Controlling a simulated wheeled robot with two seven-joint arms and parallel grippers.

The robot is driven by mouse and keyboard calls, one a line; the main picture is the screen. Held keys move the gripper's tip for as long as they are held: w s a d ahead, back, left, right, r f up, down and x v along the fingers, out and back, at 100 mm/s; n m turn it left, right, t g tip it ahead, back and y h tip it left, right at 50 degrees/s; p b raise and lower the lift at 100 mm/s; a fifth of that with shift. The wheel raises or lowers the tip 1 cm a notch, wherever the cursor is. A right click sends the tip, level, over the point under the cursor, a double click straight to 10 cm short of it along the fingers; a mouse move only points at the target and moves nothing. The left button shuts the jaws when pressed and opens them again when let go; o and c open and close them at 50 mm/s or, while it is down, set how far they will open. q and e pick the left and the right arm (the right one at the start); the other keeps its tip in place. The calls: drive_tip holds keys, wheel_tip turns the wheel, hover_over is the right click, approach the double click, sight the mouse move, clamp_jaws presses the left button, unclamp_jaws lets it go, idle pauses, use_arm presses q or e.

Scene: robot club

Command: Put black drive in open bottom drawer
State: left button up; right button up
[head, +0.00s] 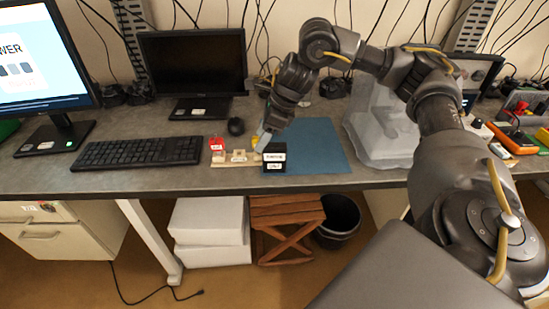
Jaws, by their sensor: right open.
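A small black box with white labels (274,160), which looks like the black drive, sits at the front edge of the desk on the left side of a blue mat. My right gripper (264,141) reaches down just behind and above its left side. The jaws are open; whether they touch the box cannot be told. A light-coloured drawer unit (62,236) stands under the desk at lower left, with a handle on its front. How far its bottom drawer is open cannot be made out. My left gripper is not in view.
A wooden piece (236,158) with a red tag lies left of the box. A keyboard (138,152), a mouse (236,126) and monitors stand on the desk. White boxes (208,222), a wooden stool (287,212) and a black bin (338,222) are below.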

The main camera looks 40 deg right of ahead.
sight(275, 144)
drive_tip(key=shift+g, duration=0.4)
drive_tip(key=s+d+r, duration=0.1)
drive_tip(key=d, duration=0.1)
drive_tip(key=s+d+r, duration=0.2)
drive_tip(key=d, duration=0.1)
drive_tip(key=shift+d+r, duration=0.3)
drive_tip(key=shift+d, duration=0.05)
drive_tip(key=b+x, duration=0.2)
drive_tip(key=x, duration=0.3)
drive_tip(key=shift+f, duration=0.25)
drive_tip(key=shift+p+x, duration=0.3)
drive_tip(key=shift+x, duration=2.4)
drive_tip(key=shift+s+d, duration=0.1)
clamp_jaws()
